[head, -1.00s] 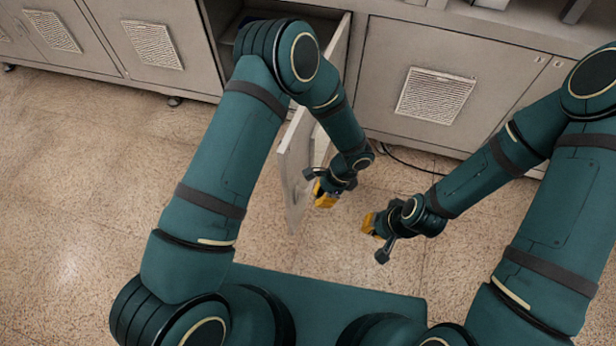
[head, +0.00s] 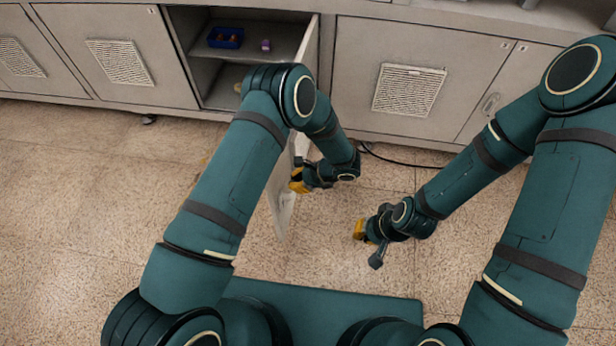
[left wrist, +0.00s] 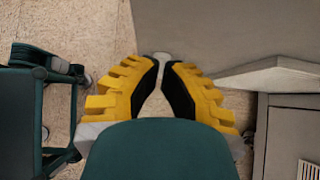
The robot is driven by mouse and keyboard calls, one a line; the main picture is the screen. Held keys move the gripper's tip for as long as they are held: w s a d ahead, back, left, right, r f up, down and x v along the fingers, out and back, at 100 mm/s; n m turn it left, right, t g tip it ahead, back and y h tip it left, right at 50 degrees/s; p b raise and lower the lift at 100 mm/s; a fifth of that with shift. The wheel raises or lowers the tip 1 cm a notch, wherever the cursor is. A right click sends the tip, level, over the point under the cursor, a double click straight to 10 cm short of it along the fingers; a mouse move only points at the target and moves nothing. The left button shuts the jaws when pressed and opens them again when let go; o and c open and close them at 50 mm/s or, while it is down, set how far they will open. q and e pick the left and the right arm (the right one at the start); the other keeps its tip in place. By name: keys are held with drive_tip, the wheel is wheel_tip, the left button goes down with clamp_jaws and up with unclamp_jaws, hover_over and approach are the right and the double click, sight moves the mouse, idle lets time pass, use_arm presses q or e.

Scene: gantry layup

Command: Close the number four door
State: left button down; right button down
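One cabinet door stands swung open toward me; its pale panel (head: 284,205) shows edge-on in the head view, partly hidden by my left arm. No number is readable on it. My left gripper (head: 297,182) is beside this panel; contact is unclear. In the left wrist view, its yellow fingers (left wrist: 163,68) converge, tips close together, near a small pale piece (left wrist: 162,56) against a grey panel (left wrist: 225,30); whether they hold it is unclear. My right gripper (head: 359,230) hangs over the floor, apart from the door, its opening too small to judge.
The open compartment (head: 207,70) has shelves with a blue bin (head: 226,38) and a small purple item (head: 265,45). Closed vented doors (head: 398,80) stand on either side. A black cable (head: 395,160) lies at the cabinet's foot. The floor at left is clear.

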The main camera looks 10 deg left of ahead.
sight(275, 182)
use_arm(q)
drive_tip(key=shift+w+a+f, duration=0.1)
drive_tip(key=shift+a, duration=0.95)
drive_tip(key=shift+w+a, duration=0.1)
drive_tip(key=shift+a, duration=0.95)
drive_tip(key=shift+a, duration=0.2)
